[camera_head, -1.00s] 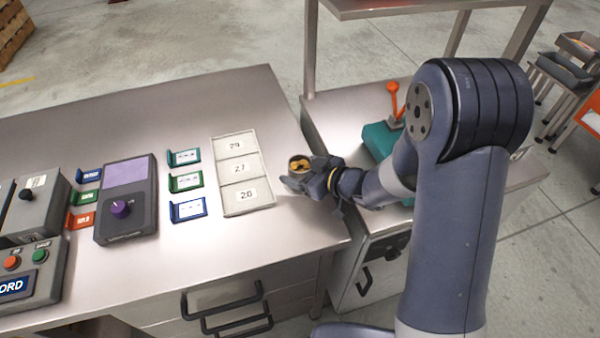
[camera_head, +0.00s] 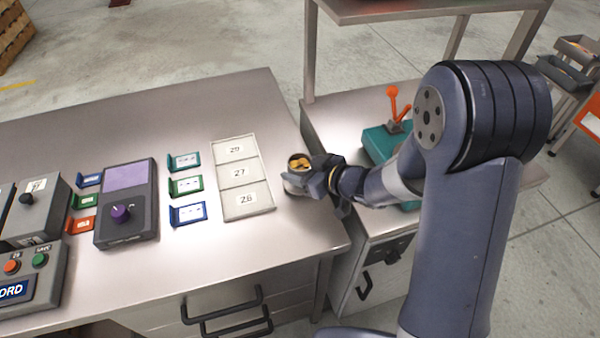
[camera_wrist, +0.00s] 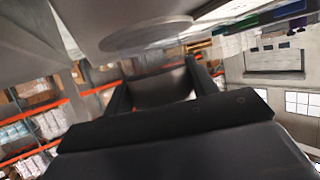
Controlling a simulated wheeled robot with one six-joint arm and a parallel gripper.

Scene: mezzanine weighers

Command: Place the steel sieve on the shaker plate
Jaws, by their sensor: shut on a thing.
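My gripper (camera_head: 312,178) is at the right end of the steel table, shut on a small round metal cup (camera_head: 296,184) with yellow-brown pieces in its top. This cup may be the steel sieve; its mesh cannot be made out. It looks upright, at or just above the tabletop; I cannot tell whether it touches. In the wrist view my dark jaws (camera_wrist: 160,85) fill the middle, and a pale round disc shows above them, blurred. No shaker plate can be named for sure. A teal device (camera_head: 378,143) with an orange lever stands on the lower bench to the right, partly behind my arm.
A white three-section tray (camera_head: 270,208), numbered, lies left of my gripper. Coloured card holders (camera_head: 187,187) and a dark box with a purple knob (camera_head: 126,225) stand further left. Bare table (camera_head: 230,100) lies behind the tray. A shelf post (camera_head: 309,60) rises behind my gripper.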

